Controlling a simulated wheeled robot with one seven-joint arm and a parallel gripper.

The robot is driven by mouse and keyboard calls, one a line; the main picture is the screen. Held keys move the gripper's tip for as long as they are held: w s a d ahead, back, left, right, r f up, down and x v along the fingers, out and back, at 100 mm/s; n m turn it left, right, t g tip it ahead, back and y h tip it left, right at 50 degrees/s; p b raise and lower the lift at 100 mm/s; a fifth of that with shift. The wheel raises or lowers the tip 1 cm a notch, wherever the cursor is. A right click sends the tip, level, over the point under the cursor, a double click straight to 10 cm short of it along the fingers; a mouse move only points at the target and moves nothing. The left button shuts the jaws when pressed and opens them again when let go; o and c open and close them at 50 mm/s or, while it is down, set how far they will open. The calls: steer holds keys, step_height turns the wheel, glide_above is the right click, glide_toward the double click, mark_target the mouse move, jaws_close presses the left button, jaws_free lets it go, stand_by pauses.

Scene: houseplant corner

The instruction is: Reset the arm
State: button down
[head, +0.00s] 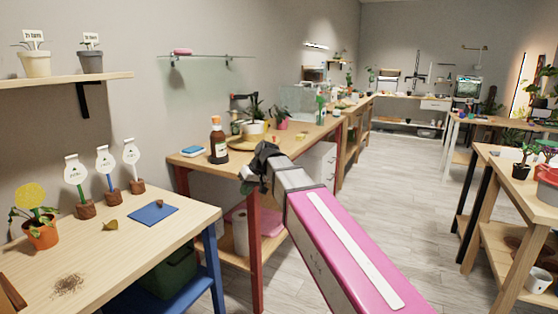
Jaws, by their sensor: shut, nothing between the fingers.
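My arm (343,254) reaches in from the bottom right of the head view, with a pink link and a pale strip along its top. My gripper (250,178) is at its far end, dark and small in the picture. It is shut and holds nothing. It appears in front of the gap between the near left table and the wooden bench behind it. It touches nothing that I can make out. The fine detail of the fingers is hard to see at this size.
The near left table (60,262) bears an orange pot (41,234), several label stands and a blue mat (153,214). A bench (290,140) with a brown bottle (218,146) stands behind. Another table (515,178) stands at right. Open floor (400,190) lies between.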

steer(key=s+d+f+m+h, duration=0.3)
steer(key=s+d+f, duration=0.3)
steer(key=d+f, duration=0.8)
steer(key=s+d+f+m+g+h, duration=0.1)
steer(key=s+d+f, duration=0.6)
steer(key=d+f, duration=0.7)
steer(key=d+m+h, duration=0.1)
steer(key=d+m, duration=0.1)
steer(key=d, duration=0.1)
steer(key=shift+s+d+m+h, duration=0.2)
steer(key=shift+m+h, duration=0.1)
steer(key=shift+h, duration=0.1)
steer(key=shift+f, duration=0.1)
